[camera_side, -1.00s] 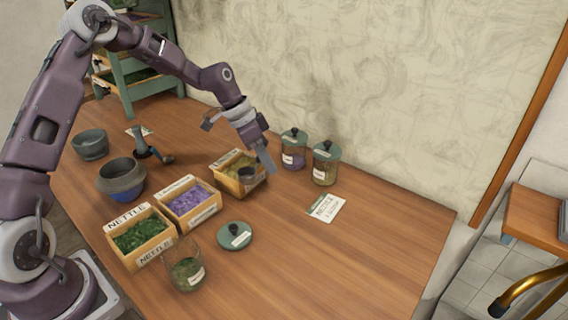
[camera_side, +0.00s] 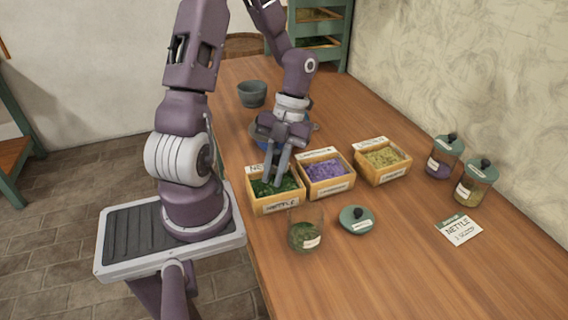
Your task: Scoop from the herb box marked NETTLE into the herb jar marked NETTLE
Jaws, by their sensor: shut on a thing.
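The NETTLE herb box (camera_side: 277,205) is wooden, holds dark green leaves and stands at the near left of the table. The open glass NETTLE jar (camera_side: 306,236), with green herb at its bottom and a white label too small to read, stands just in front of it. My gripper (camera_side: 276,180) points down over the NETTLE box, its fingertips at the leaves. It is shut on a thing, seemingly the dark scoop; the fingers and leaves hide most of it. A green lid (camera_side: 357,220) lies on the table right of the jar.
A box of purple herb (camera_side: 326,173) and a box of yellow herb (camera_side: 382,161) stand to the right. Two lidded jars (camera_side: 444,157) and a NETTLE card (camera_side: 459,230) are further right. A grey bowl (camera_side: 252,94) stands behind. The front right tabletop is clear.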

